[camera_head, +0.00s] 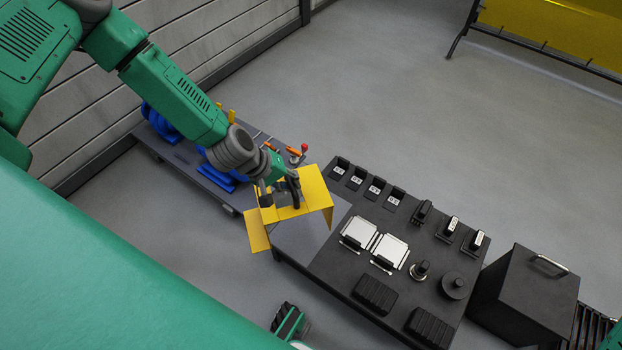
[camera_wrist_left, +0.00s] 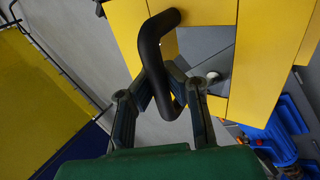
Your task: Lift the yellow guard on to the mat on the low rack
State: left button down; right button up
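The yellow guard (camera_head: 316,188) is a bent sheet with a black bar handle (camera_wrist_left: 152,45). My left gripper (camera_head: 288,192) is shut on this handle, whose bar passes between the fingers in the left wrist view (camera_wrist_left: 166,85). In the head view the guard overlaps the left end of the low dark rack (camera_head: 330,268), over a plain grey mat (camera_head: 305,238). The guard hides part of the mat. The guard appears raised, but its exact height above the mat is unclear.
White plates (camera_head: 391,250), black blocks (camera_head: 375,294) and labelled holders (camera_head: 376,187) fill the rest of the rack. A dark box (camera_head: 524,295) stands at its right. A low cart (camera_head: 180,150) with blue parts stands behind left. Open floor lies beyond the rack.

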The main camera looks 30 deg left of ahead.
aim_at(306, 173)
pick_arm(q)
jog(key=w+f+n+y+b, duration=0.1)
jog(key=w+n, duration=0.1)
jog(key=w+f+n+t+y+b, duration=0.1)
jog(key=w+f+n, duration=0.1)
jog(key=w+f+n+b, duration=0.1)
jog(key=w+f+n, duration=0.1)
jog(key=w, duration=0.1)
jog(key=shift+f+t+y, duration=0.15)
jog(key=shift+t+y, duration=0.25)
jog(key=shift+w+d+f+n+y, duration=0.15)
jog(key=shift+w+n+y, duration=0.05)
jog(key=shift+w+n, duration=0.15)
jog(key=shift+w+d+f+n+y, duration=0.1)
jog(key=shift+w+n+y, duration=0.15)
jog(key=shift+w, duration=0.1)
jog(key=shift+f+b, duration=0.2)
jog(key=shift+b, duration=0.25)
notch_tip(306, 173, down, 7)
jog(key=b, duration=0.5)
jog(key=shift+r, duration=0.15)
jog(key=shift+d+f+b, duration=0.1)
jog(key=shift+f+b, duration=0.1)
jog(key=shift+b, duration=0.1)
jog(key=shift+f+b, duration=0.35)
jog(key=shift+f, duration=0.25)
